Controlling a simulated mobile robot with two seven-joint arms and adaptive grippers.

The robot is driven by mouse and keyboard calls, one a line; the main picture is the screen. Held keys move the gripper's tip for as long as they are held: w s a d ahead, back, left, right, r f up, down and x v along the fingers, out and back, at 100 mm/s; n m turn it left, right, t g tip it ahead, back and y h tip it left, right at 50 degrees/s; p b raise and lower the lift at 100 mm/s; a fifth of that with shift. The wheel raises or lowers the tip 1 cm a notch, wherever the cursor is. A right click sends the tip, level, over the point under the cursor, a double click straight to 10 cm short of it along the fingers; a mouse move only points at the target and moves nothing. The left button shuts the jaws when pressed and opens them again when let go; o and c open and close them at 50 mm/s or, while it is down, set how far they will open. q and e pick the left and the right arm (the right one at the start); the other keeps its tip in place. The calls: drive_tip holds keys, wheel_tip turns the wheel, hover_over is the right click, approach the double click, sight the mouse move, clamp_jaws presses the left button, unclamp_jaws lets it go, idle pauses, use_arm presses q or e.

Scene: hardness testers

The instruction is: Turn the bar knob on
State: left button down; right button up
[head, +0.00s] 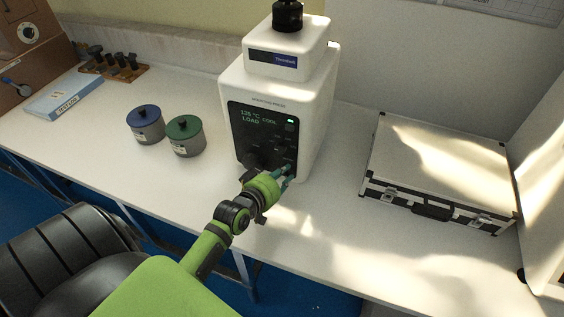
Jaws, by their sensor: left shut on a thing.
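A white mounting press (269,91) stands on the bench against the wall. Its dark front panel (248,133) has a lit display with green text that reads about "135 °C COOL LOAD" and dark controls below. My left gripper (287,172) is at the lower right of this panel, its fingers shut on a small control there. The fingers largely hide that control, so I cannot tell its shape or which way it points. My right gripper is not in view.
Two lidded pots, one blue (145,123) and one green (185,135), stand left of the press. A silver case (441,172) lies to the right. A blue-white box (64,97) and a wooden rack (114,66) sit far left. The bench front is clear.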

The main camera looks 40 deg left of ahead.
use_arm(q)
drive_tip(key=m+p, duration=0.1)
drive_tip(key=m+y+p, duration=0.1)
drive_tip(key=p, duration=0.1)
drive_tip(key=shift+d+r+g, duration=0.15)
drive_tip(key=shift+d+g, duration=0.05)
drive_tip(key=shift+g, duration=0.2)
drive_tip(key=shift+w+f+m+y+p, duration=0.1)
drive_tip(key=shift+f+m+y+p, duration=0.1)
drive_tip(key=shift+m+y+p, duration=0.75)
drive_tip(key=c, duration=1.1)
unclamp_jaws()
drive_tip(key=v, duration=1.2)
drive_tip(key=shift+w+r, duration=0.1)
